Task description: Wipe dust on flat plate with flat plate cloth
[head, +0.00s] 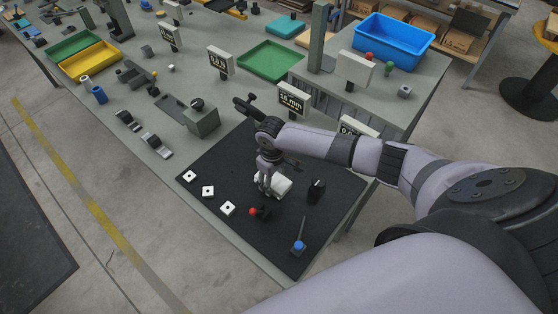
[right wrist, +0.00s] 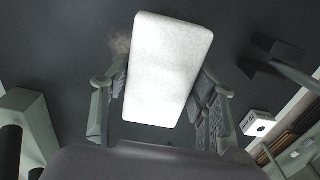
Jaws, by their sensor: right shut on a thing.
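My right gripper (head: 267,184) is shut on a white block-like cloth (head: 282,186), low over the black flat plate (head: 335,170). In the right wrist view the white cloth (right wrist: 168,65) sits between the two fingers of the right gripper (right wrist: 161,88), and its far end sticks out ahead. A faint brownish dust smudge (right wrist: 120,43) shows on the dark surface just left of the cloth. I cannot tell whether the cloth touches the plate. The dust does not show clearly in the head view. My left gripper is not in view.
Small white squares with dark centres (head: 208,191) lie along the plate's left side. A red-knobbed part (head: 254,211), a black block (head: 317,189) and a blue-ended tool (head: 298,246) stand close by. A grey box (head: 201,118) and display signs (head: 293,98) stand behind.

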